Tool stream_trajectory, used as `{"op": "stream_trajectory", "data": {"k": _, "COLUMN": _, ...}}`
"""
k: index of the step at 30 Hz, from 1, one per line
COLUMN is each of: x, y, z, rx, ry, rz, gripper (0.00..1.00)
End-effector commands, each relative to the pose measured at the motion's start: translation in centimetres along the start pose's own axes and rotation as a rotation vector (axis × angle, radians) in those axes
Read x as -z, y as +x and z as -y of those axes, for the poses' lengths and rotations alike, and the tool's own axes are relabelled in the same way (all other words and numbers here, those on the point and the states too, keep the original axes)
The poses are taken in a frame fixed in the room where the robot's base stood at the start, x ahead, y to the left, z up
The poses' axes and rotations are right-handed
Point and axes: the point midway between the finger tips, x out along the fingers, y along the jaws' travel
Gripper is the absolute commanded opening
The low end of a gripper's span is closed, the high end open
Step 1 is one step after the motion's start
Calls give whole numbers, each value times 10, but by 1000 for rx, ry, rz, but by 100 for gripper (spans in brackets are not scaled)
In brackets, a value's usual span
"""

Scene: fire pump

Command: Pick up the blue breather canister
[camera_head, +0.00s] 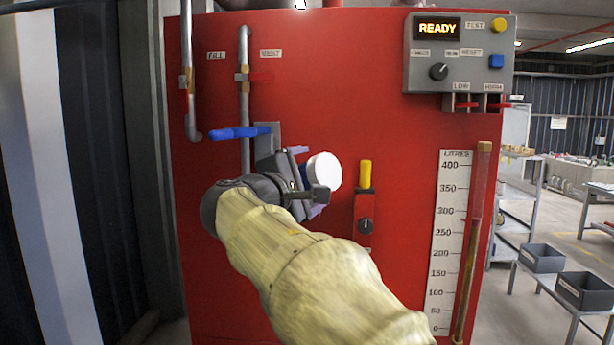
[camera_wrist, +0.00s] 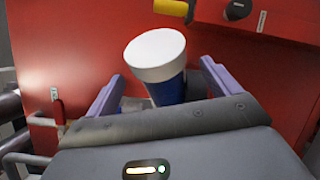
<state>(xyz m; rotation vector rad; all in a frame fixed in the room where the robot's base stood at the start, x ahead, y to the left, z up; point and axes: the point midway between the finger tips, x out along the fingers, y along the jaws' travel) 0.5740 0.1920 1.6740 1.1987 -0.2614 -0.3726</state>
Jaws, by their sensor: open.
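The blue breather canister has a white round cap. In the wrist view the canister (camera_wrist: 170,90) stands between the two purple fingers of my gripper (camera_wrist: 158,88), its cap tilted toward the camera. The fingers are apart, with a gap visible on either side of the canister. In the head view the white cap of the canister (camera_head: 323,171) shows just right of my gripper (camera_head: 307,180); its blue body is mostly hidden behind the gripper. My gripper is open. I cannot tell whether a finger touches the canister.
The red tank panel (camera_head: 385,130) fills the middle. A blue lever (camera_head: 240,132) and pipes are at the upper left. A yellow-topped red fitting (camera_head: 365,190) stands right of the canister. The control box (camera_head: 458,55) and litre gauge (camera_head: 452,240) are farther right.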

Motion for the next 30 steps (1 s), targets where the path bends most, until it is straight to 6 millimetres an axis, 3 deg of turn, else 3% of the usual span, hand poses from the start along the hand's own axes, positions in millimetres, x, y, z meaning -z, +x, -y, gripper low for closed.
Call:
{"op": "stream_trajectory", "data": {"k": 12, "x": 1, "y": 43, "z": -3, "rx": 0, "ry": -3, "rz": -2, "gripper": 89}}
{"op": "stream_trajectory", "data": {"k": 30, "x": 0, "y": 47, "z": 0, "rx": 1, "ry": -1, "rz": 2, "gripper": 87}}
